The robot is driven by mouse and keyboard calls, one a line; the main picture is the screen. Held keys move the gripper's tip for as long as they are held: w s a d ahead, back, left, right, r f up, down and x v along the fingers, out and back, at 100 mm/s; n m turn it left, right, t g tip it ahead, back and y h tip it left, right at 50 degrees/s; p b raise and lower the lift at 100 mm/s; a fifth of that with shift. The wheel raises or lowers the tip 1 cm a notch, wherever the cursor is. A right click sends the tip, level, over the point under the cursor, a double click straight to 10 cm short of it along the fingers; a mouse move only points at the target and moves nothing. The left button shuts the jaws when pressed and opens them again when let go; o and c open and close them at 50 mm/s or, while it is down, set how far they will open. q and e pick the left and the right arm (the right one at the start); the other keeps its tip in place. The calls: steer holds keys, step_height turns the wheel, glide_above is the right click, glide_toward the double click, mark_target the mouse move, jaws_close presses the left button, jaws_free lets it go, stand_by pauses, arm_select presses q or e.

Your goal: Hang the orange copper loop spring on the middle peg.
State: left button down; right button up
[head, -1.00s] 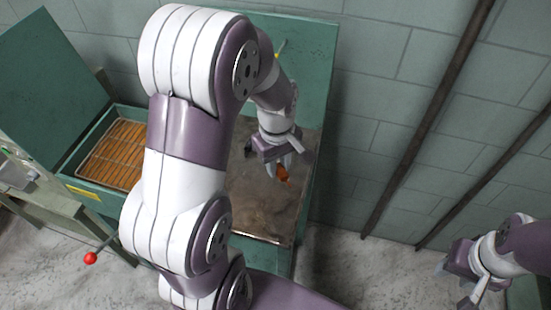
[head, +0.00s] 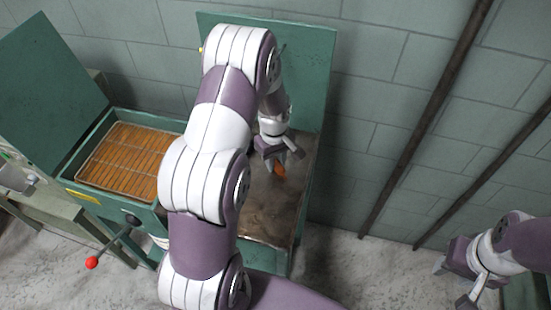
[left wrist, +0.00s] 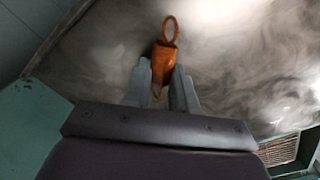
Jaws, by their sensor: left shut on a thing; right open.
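The orange copper loop spring (left wrist: 164,58) is held between the fingers of my left gripper (left wrist: 161,82), which is shut on it. In the left wrist view its coil body sits at the fingertips and its loop points away from the gripper. In the head view the spring (head: 280,170) shows as a small orange spot below my left gripper (head: 279,160), over the grey metal tabletop. My right gripper (head: 452,284) is open and empty at the lower right. The middle peg cannot be made out; my left arm covers much of the green back panel (head: 308,75).
A green oven box with an orange glowing grate (head: 125,160) stands at the left, its lid (head: 50,85) raised. A lever with a red knob (head: 92,263) sticks out in front. The metal tabletop (head: 262,212) looks clear. Dark pipes (head: 430,115) run along the right wall.

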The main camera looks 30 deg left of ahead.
arm_select(q)
steer(key=shift+f, duration=0.1)
steer(key=shift+f, duration=0.1)
steer(key=c, duration=0.9)
jaws_free()
step_height(320, 180, up, 12)
steer(key=s+d+m+t, duration=0.1)
steer(key=s+d+m, duration=0.8)
steer(key=s+m, duration=0.3)
steer(key=shift+s+d+f+b, duration=0.2)
steer(key=shift+s+b, duration=0.25)
steer(key=shift+s, duration=0.65)
